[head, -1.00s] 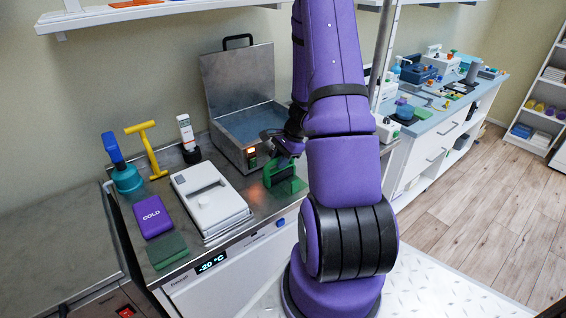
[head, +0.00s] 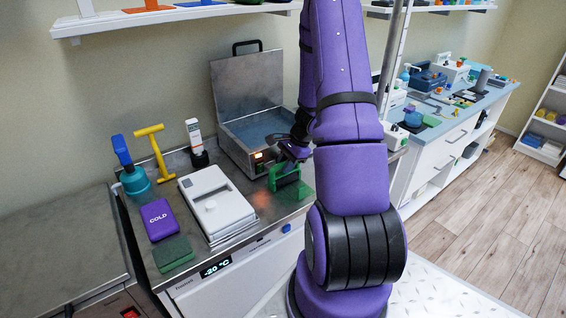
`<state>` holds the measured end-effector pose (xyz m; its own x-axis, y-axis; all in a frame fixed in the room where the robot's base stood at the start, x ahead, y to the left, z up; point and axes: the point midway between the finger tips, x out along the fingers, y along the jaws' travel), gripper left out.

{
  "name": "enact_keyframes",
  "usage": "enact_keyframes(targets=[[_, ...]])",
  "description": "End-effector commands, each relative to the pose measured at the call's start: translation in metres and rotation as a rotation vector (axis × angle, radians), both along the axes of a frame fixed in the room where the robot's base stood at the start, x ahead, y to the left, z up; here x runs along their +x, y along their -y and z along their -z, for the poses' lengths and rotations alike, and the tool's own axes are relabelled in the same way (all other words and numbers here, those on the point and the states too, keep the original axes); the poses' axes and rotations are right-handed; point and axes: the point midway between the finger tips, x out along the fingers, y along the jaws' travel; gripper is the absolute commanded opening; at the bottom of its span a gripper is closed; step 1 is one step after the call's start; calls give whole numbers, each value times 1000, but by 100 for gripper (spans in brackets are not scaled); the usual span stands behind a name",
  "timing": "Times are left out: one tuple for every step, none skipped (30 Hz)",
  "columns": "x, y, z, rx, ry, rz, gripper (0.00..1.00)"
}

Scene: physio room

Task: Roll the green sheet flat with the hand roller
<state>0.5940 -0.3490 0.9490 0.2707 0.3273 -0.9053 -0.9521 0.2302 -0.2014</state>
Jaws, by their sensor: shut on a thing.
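My gripper (head: 291,158) is shut on a green frame-like tool (head: 284,178), which looks like the hand roller. It is held low over the steel counter, just in front of the open metal case. A flat green patch (head: 304,193), seemingly the green sheet, shows at the tool's right and lower edge. The tool hides much of it, and my arm partly covers that area. I cannot tell whether the roller touches the sheet, or how flat the sheet lies.
Left of the gripper, a white lidded box (head: 216,203) stands on the counter (head: 250,222). Farther left are a purple COLD pack (head: 160,219), a dark green block (head: 173,253), a teal-and-blue tool (head: 130,170) and a yellow T-handled tool (head: 155,150). The open metal case (head: 248,100) stands behind.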

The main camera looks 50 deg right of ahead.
Motion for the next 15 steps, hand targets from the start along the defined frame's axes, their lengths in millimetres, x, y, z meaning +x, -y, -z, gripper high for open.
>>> enact_keyframes(targets=[[-3, -1, 0, 0, 0, 1, 0], [-5, -1, 0, 0, 0, 1, 0], [-8, -2, 0, 1, 0, 2, 0], [-9, -2, 0, 1, 0, 2, 0], [-11, -2, 0, 1, 0, 2, 0], [-13, -3, 0, 2, 0, 3, 0], [-15, -4, 0, 1, 0, 2, 0], [-17, -4, 0, 1, 0, 2, 0], [-19, -5, 0, 2, 0, 1, 0], [-21, -5, 0, 2, 0, 1, 0], [-23, -6, 0, 2, -1, 0, 0], [-25, -6, 0, 3, -1, 1, 0], [-27, -7, 0, 1, 0, 2, 0], [-29, -7, 0, 1, 0, 1, 0], [-31, -7, 0, 1, 0, 1, 0]])
